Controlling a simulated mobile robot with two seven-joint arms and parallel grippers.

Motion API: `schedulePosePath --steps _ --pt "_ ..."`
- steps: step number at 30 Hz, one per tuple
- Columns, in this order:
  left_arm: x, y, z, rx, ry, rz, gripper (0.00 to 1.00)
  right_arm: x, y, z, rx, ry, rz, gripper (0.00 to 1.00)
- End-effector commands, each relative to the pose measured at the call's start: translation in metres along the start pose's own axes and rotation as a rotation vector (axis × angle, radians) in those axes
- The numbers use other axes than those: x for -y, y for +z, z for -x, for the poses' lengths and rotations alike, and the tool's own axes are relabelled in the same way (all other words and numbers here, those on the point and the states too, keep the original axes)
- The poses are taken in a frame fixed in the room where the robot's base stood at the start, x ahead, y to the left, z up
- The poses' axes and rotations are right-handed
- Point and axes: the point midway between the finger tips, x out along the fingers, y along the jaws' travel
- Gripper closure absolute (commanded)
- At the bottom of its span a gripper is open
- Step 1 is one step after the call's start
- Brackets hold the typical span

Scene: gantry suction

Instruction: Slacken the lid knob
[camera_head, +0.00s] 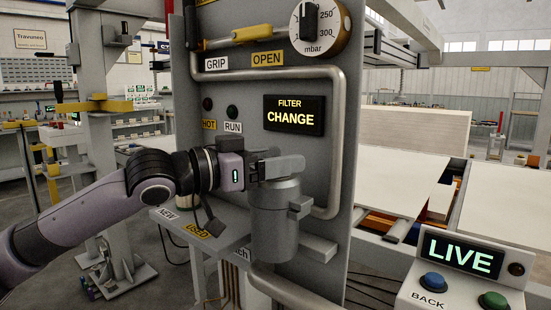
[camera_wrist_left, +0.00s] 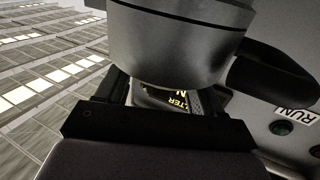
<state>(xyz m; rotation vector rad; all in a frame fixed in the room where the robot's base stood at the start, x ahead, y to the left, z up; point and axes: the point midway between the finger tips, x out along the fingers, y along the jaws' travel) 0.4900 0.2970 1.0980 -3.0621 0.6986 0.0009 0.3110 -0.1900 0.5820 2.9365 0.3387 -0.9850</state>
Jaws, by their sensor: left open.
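A grey metal canister (camera_head: 275,225) is mounted on the front of the grey panel, with a side bracket (camera_head: 300,207) at its right. My left gripper (camera_head: 280,167) reaches in from the left, level with the canister's top. It is open, with its fingers at the lid area. The gripper covers that area, so I cannot make out the lid knob or tell whether the fingers touch it. In the left wrist view the canister (camera_wrist_left: 180,45) looms close above the gripper (camera_wrist_left: 163,98), and part of the lit filter sign shows between the fingers. My right gripper is not in view.
The panel carries a lit "FILTER CHANGE" sign (camera_head: 294,116), a mbar dial (camera_head: 320,27), a yellow-handled lever (camera_head: 252,34) and a bent pipe (camera_head: 338,130). A shelf marked NEW and USED (camera_head: 205,232) stands below my left arm. A "LIVE" button box (camera_head: 462,256) is at the lower right.

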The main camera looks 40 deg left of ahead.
Motion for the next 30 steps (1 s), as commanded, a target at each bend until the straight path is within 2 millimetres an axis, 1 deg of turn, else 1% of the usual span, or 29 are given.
schedulePosePath --steps 1,2,3,6,17,23,30 --pt "0.0000 -0.0001 0.0001 0.000 0.000 0.000 0.33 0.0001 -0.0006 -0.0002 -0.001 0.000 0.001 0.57" --pt "0.0000 -0.0001 0.0001 0.000 0.000 0.000 0.43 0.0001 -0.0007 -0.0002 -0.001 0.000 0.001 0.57" --pt "0.0000 -0.0001 0.0001 0.000 0.000 0.000 0.56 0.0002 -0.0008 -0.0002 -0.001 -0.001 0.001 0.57" --pt "0.0000 -0.0002 0.0001 0.000 0.000 0.000 0.84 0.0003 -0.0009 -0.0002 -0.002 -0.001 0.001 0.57" --pt "-0.0006 -0.0005 0.0001 -0.002 -0.024 0.001 0.84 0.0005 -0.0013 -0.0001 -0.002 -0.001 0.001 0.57" --pt "-0.0010 -0.0013 0.0001 -0.004 -0.090 0.001 0.84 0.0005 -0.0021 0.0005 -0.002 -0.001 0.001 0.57" --pt "-0.0014 -0.0027 0.0001 -0.005 -0.214 0.004 0.84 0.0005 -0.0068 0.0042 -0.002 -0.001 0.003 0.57"
